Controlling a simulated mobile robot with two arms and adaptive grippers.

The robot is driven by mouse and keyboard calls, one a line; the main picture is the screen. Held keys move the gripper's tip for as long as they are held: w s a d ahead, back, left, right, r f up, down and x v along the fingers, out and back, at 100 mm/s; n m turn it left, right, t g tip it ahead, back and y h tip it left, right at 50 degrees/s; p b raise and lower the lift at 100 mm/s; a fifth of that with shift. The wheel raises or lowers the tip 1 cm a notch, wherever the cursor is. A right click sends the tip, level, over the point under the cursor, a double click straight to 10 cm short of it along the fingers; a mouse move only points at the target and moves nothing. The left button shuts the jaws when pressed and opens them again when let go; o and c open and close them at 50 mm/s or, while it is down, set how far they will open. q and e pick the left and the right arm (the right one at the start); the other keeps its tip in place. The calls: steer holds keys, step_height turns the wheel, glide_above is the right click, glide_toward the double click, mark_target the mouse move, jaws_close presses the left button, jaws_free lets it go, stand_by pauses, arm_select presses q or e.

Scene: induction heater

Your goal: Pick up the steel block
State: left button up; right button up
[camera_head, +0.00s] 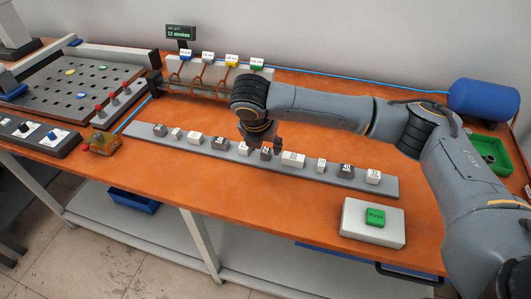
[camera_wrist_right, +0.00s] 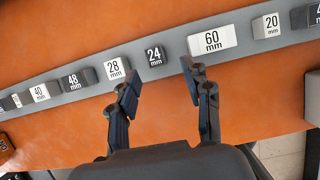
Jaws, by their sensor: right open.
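A row of small labelled blocks, some dark grey and some white, sits on a long grey bar (camera_head: 385,184). I cannot tell from the labels which is the steel block. The dark grey 24 mm block (camera_wrist_right: 154,56) stands between and just beyond my right fingertips; in the head view it is the dark block (camera_head: 266,154) right below the gripper. My right gripper (camera_wrist_right: 160,82) is open and empty, with its fingers apart and not touching any block. In the head view it (camera_head: 262,146) hangs over the middle of the row. My left gripper is not seen.
The white 28 mm block (camera_wrist_right: 114,69) and white 60 mm block (camera_wrist_right: 212,40) flank the 24 mm one closely. A green push button box (camera_head: 373,222) stands in front right. Coils (camera_head: 208,75) stand behind, a pegboard tray (camera_head: 75,80) at left, a blue tank (camera_head: 483,98) at right.

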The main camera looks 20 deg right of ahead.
mark_target(265, 151)
steer(key=x, duration=0.4)
steer(key=shift+w+a+r, duration=0.1)
steer(key=shift+w+r, duration=0.05)
steer(key=shift+w, duration=0.1)
steer(key=shift+w+f, duration=0.15)
steer(key=shift+f, duration=0.35)
steer(key=c, duration=1)
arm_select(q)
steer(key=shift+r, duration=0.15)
arm_select(e)
jaws_close()
